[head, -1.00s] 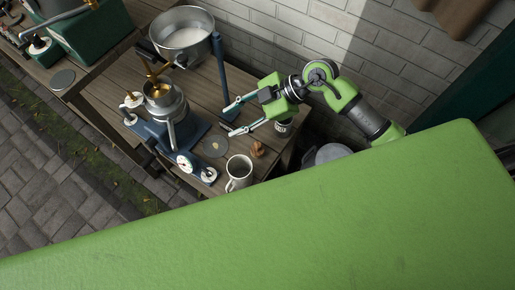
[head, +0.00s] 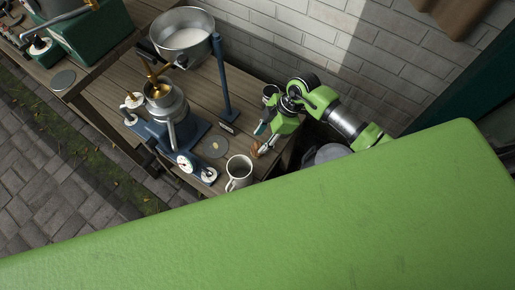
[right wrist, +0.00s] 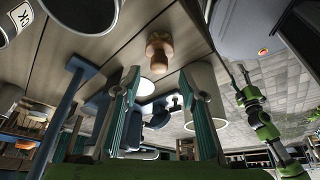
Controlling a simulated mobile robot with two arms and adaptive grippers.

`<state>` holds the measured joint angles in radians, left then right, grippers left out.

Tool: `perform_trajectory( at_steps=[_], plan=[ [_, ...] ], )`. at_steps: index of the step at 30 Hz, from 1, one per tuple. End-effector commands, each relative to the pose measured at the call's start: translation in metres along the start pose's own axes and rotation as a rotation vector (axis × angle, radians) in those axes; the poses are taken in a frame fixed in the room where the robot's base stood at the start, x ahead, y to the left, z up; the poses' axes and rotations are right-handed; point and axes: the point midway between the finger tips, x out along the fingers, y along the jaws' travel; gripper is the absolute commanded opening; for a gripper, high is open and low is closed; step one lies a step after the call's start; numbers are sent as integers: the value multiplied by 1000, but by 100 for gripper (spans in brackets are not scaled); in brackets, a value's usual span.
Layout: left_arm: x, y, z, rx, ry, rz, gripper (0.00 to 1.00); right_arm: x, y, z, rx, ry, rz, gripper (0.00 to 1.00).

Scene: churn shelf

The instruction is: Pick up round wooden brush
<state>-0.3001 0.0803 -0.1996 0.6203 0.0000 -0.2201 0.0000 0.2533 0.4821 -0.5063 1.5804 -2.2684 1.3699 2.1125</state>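The round wooden brush (head: 255,149) is a small brown knobbed piece standing on the wooden table near its right end. In the right wrist view the brush (right wrist: 160,52) shows just beyond and between the fingertips. My right gripper (head: 263,138) is open, with its fingers close to the brush in the head view. In the right wrist view the right gripper (right wrist: 160,76) has its two teal-lined fingers well apart and nothing between them. A small green arm, seemingly my left one, shows in the right wrist view; its gripper (right wrist: 240,74) is too small to read.
A pale mug (head: 239,174) stands just left of the brush, close to the right gripper. A metal pan (head: 183,38) sits behind. A brick wall (head: 300,40) borders the table.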

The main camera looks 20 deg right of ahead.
Motion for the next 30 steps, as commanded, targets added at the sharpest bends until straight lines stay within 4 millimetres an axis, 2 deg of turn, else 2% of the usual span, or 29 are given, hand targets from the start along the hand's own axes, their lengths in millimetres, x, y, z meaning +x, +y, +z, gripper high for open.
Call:
perform_trajectory(
  at_steps=[9,18,19,23,30],
  plan=[
    [-4,0,-1,0,1,0,50,42,1,1,1,1,-3,38],
    [-4,0,-1,1,1,0,50,48,2,2,-1,0,-1,38],
    [-4,0,-1,1,1,0,50,48,2,2,-1,0,-1,36],
    [-4,0,-1,1,1,0,50,48,2,2,-1,0,-1,2],
    [-4,0,-1,1,1,0,50,48,2,2,-1,0,-1,0]
  ],
)
